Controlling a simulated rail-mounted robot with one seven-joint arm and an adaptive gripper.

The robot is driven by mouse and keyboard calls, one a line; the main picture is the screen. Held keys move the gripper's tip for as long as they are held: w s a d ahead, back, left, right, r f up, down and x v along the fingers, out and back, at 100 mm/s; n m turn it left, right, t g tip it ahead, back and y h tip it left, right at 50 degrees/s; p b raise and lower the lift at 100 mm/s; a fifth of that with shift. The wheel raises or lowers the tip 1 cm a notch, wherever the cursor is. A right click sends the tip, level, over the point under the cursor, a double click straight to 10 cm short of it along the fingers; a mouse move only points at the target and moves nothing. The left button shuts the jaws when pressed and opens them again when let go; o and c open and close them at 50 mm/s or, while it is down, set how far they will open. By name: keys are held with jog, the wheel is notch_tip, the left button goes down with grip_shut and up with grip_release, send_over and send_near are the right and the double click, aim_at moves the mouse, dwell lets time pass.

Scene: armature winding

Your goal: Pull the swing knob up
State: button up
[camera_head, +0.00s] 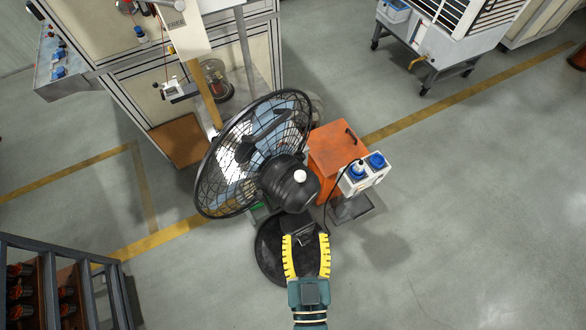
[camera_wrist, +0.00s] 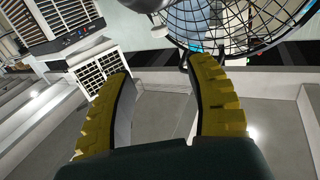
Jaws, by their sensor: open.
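A black pedestal fan (camera_head: 255,155) stands in the middle of the head view, with a wire cage and a round dark base. A small white knob (camera_head: 299,176) sits on top of its black motor housing (camera_head: 285,188). My gripper (camera_head: 306,238) is open and empty, in front of the motor housing and above the base in the head view. In the wrist view my yellow fingers (camera_wrist: 160,75) are spread apart. The fan cage (camera_wrist: 240,25) shows beyond them at the top, with part of the dark housing (camera_wrist: 145,3).
An orange box (camera_head: 332,150) and a white socket box with blue covers (camera_head: 364,173) stand right of the fan. A workbench (camera_head: 180,75) is behind it. A dark rack (camera_head: 60,280) is at lower left. The floor at lower right is clear.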

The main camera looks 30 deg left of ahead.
aim_at(300, 178)
jog(key=p+x, duration=0.6)
jog(key=x, duration=0.8)
jog(key=shift+w+a+r, duration=0.15)
jog(key=shift+w, duration=0.15)
jog(key=shift+w+a, duration=0.25)
jog(key=shift+w, duration=0.15)
